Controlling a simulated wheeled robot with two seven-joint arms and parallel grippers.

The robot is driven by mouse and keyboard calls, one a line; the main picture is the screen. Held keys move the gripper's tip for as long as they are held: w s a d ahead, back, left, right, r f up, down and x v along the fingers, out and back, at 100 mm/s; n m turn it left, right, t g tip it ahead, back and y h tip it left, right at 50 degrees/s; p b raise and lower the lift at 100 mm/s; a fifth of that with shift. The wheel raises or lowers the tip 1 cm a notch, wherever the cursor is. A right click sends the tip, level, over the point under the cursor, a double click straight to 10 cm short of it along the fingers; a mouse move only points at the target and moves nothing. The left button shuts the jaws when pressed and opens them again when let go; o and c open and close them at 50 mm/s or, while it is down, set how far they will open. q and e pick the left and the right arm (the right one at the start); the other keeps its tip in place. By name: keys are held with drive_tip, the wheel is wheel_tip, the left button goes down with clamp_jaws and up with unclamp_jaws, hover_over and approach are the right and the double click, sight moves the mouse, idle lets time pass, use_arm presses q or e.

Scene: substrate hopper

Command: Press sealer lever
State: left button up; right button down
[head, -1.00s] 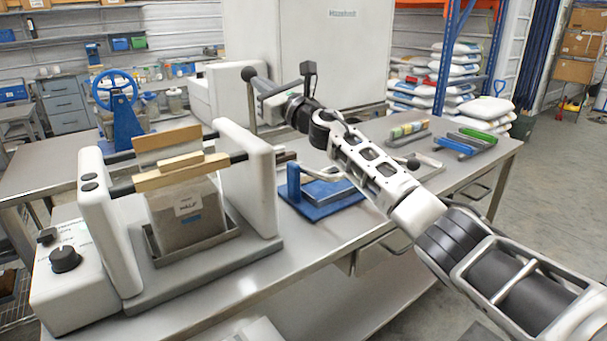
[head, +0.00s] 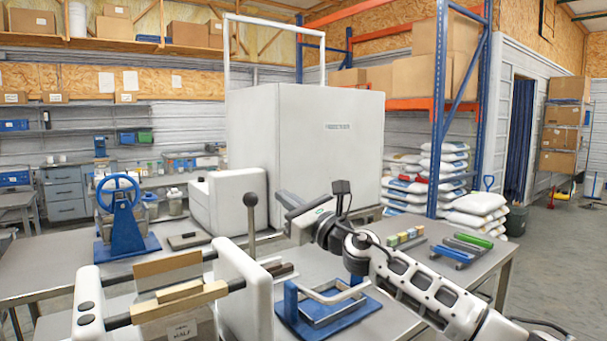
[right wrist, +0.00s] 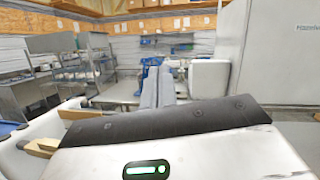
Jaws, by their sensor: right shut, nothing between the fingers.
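The sealer shows at the lower left of the head view, with white uprights (head: 243,285) and wooden bars (head: 180,300). Its lever is a metal rod with a dark ball knob (head: 250,200), standing upright by the right upright. My right gripper (head: 281,198) is just right of the knob, shut and empty, with a small gap between them in the picture. In the right wrist view its grey fingers (right wrist: 166,88) are together; I cannot make out the lever there. A bag (head: 182,331) under the bars is mostly cut off. My left gripper is out of view.
A blue stand with a handwheel (head: 122,215) is at the back left. A blue-based fixture (head: 325,310) lies below my right arm. Coloured blocks (head: 405,238) and a rack (head: 462,248) stand right of it. A large white cabinet (head: 305,150) is behind.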

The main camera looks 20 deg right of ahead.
drive_tip(key=s+r, duration=0.1)
drive_tip(key=s+d+r, duration=0.1)
drive_tip(key=r, duration=0.1)
drive_tip(key=shift+s+d, duration=0.2)
drive_tip(key=shift+s, duration=0.2)
drive_tip(key=s+a+f+m+g+h, duration=0.2)
drive_tip(key=s+f+m+h, duration=0.3)
drive_tip(key=f+m, duration=0.7)
drive_tip(key=s+a+f+m+g+h, duration=0.1)
drive_tip(key=s+a+f+m+h, duration=0.2)
drive_tip(key=s+f+m, duration=0.65)
drive_tip(key=s+d+f+m+g, duration=0.2)
drive_tip(key=s+f+m+g, duration=0.2)
drive_tip(key=s+f+m, duration=0.4)
drive_tip(key=s+d+f+m+g, duration=0.1)
drive_tip(key=s+f+m+g, duration=0.35)
drive_tip(key=s, duration=0.65)
drive_tip(key=s+d+f+m+g, duration=0.2)
drive_tip(key=s+f+m+g, duration=0.2)
drive_tip(key=s+f+m, duration=0.4)
drive_tip(key=w+a+f+n+t+y, duration=0.1)
drive_tip(key=w+a+f+t, duration=0.3)
drive_tip(key=f, duration=0.4)
drive_tip(key=shift+w+a+t+y, duration=0.25)
drive_tip(key=shift+a+t, duration=0.35)
drive_tip(key=shift+t, duration=0.45)
